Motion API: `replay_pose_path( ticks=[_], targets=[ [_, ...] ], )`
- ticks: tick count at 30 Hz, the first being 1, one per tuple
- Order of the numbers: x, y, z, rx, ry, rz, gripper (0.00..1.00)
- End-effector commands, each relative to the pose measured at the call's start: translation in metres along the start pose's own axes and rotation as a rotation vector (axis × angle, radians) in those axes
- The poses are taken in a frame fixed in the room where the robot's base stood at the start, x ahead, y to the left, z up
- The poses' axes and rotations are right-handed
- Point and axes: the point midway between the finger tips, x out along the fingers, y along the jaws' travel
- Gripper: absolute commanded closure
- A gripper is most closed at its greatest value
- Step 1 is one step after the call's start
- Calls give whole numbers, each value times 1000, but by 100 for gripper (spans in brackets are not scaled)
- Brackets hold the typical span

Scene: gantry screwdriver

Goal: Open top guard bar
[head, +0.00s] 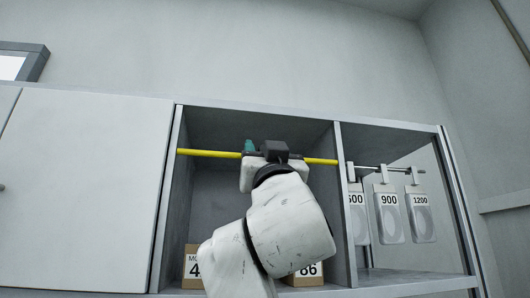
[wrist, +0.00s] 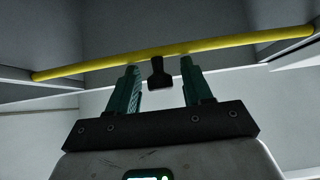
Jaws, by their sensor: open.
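The yellow guard bar (head: 208,153) runs across the front of the open middle compartment. In the wrist view the bar (wrist: 95,66) crosses just past my fingertips, from one side wall to the other. A small dark tab (wrist: 157,75) hangs from the bar and sits between my two teal fingers. My gripper (wrist: 160,63) is open, with a finger on each side of the tab; I cannot tell whether either finger touches it. In the head view my gripper (head: 266,150) is in front of the bar's middle and hides that part and the tab.
Two cardboard boxes with number labels stand low in the compartment, a left one (head: 191,270) and a right one (head: 309,275) partly behind my arm. On the right, tags marked 900 (head: 389,215) and 1200 (head: 420,215) hang on a rod. A closed white door (head: 85,190) is on the left.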

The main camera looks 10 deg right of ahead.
Motion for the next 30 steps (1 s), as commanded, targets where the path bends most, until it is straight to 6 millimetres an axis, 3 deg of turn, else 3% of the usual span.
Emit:
replay_pose_path(
  ticks=[5,19,24,30],
  targets=[
    [-11,0,2,1,2,-1,50],
    [-94,0,3,2,0,-1,50],
    [-106,0,1,0,0,0,50],
    [-108,0,0,0,-1,0,50]
  ],
)
